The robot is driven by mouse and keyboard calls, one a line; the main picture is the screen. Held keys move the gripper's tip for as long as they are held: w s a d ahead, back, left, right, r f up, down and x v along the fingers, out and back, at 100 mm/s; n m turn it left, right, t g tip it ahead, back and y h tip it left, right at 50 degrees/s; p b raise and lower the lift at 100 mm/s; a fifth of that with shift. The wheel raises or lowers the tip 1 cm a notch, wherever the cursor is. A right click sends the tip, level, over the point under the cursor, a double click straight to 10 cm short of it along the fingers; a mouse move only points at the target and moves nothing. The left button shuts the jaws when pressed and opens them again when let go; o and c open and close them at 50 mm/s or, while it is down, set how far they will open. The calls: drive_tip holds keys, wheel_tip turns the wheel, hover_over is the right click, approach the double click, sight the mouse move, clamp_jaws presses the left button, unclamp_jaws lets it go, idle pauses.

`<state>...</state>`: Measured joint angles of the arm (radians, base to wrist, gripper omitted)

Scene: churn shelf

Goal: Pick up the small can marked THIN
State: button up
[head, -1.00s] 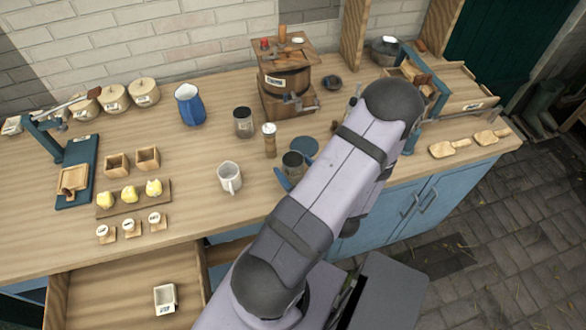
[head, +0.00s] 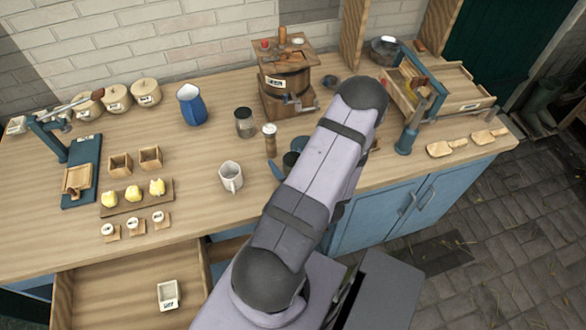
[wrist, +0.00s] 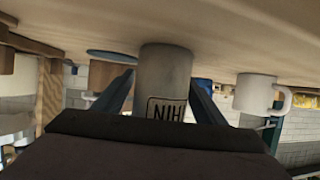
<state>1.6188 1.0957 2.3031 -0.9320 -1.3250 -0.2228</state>
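The small can marked THIN (wrist: 165,75) is grey, and in the wrist view it stands between my gripper's two blue fingers, with its label upside down and partly cut off. My gripper (wrist: 162,88) is open around the can, one finger on each side. I cannot tell whether either finger touches it. In the head view one blue finger of my gripper (head: 277,170) shows left of the can; the rest is hidden behind my arm.
A white mug (head: 231,177) stands left of the can, and a brown shaker with a pale top (head: 270,142) stands close behind. A grey canister (head: 245,123) and a blue jug (head: 191,105) are farther back. A drawer (head: 130,290) is open at the front left.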

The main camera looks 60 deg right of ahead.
drive_tip(key=c, duration=1.1)
drive_tip(key=shift+o, duration=0.2)
drive_tip(key=shift+r, duration=0.2)
wheel_tip(320, 180, up, 10)
drive_tip(key=b, duration=0.1)
drive_tip(key=shift+f, duration=0.2)
